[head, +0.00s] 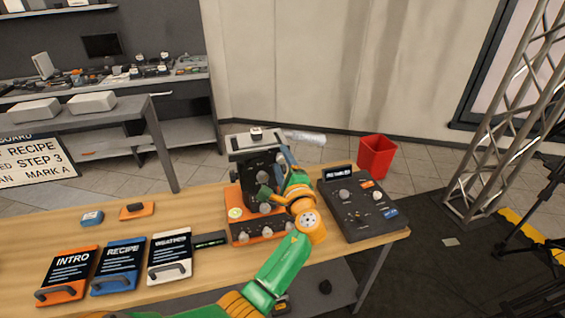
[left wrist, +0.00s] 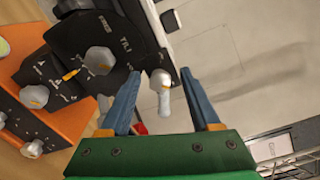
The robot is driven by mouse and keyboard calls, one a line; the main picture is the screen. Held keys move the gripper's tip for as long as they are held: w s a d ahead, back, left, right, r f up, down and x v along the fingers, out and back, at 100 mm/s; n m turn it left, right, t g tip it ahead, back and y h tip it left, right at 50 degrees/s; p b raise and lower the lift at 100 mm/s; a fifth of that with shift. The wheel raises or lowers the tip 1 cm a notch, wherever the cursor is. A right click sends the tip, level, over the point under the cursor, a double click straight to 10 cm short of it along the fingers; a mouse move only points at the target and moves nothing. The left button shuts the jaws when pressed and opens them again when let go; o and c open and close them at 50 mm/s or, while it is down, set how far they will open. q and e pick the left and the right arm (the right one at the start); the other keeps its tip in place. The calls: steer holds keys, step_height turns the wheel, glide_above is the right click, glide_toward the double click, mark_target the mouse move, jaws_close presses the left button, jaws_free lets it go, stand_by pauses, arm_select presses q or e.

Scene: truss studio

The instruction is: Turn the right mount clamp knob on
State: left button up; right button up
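The black camera mount (head: 262,168) stands on an orange base (head: 240,225) with several grey knobs along its front. In the left wrist view, a light grey knob with a rounded handle (left wrist: 163,98) sticks out from the mount's right side. My left gripper (left wrist: 160,74) is open, with one blue finger on each side of this knob and visible gaps to it. A grey knob with an orange mark (left wrist: 98,60) sits on the mount's face, left of the fingers. In the head view my left gripper (head: 283,165) is at the mount's right side and partly hides it. My right gripper is not in view.
A dark control panel (head: 358,212) lies on the wooden table (head: 190,205) just right of the mount. INTRO, RECIPE and WEATHER cards (head: 172,255) lie to the left. A red bin (head: 377,156) and a metal truss (head: 495,130) stand beyond the table.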

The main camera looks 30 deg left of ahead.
arm_select(q)
steer(key=b+v, duration=0.2)
steer(key=v, duration=0.5)
steer(key=d+f+m+h, duration=0.1)
steer(key=d+f+h, duration=0.15)
steer(key=f, duration=0.65)
steer(key=d+f+m+h, duration=0.15)
steer(key=f+h, duration=0.25)
steer(key=f, duration=0.5)
steer(key=s+d+f+n+g+h, duration=0.15)
steer(key=s+f, duration=0.25)
steer(key=f, duration=0.4)
steer(key=s+d+f+g+h, duration=0.2)
steer(key=s+f, duration=0.1)
steer(key=f, duration=0.5)
steer(key=s+f+n+g+h, duration=0.1)
steer(key=s+f, duration=0.4)
steer(key=s, duration=0.6)
steer(key=s+f+n+g+h, duration=0.1)
steer(key=s+f+n+g, duration=0.2)
steer(key=s+f+n, duration=0.3)
steer(key=s+f+n+g+h+b, duration=0.1)
steer(key=s+f+n+g, duration=0.2)
steer(key=s, duration=1.2)
step_height(320, 180, down, 3)
steer(key=shift+s+d+r+h, duration=0.1)
steer(key=shift+s+d+h, duration=0.3)
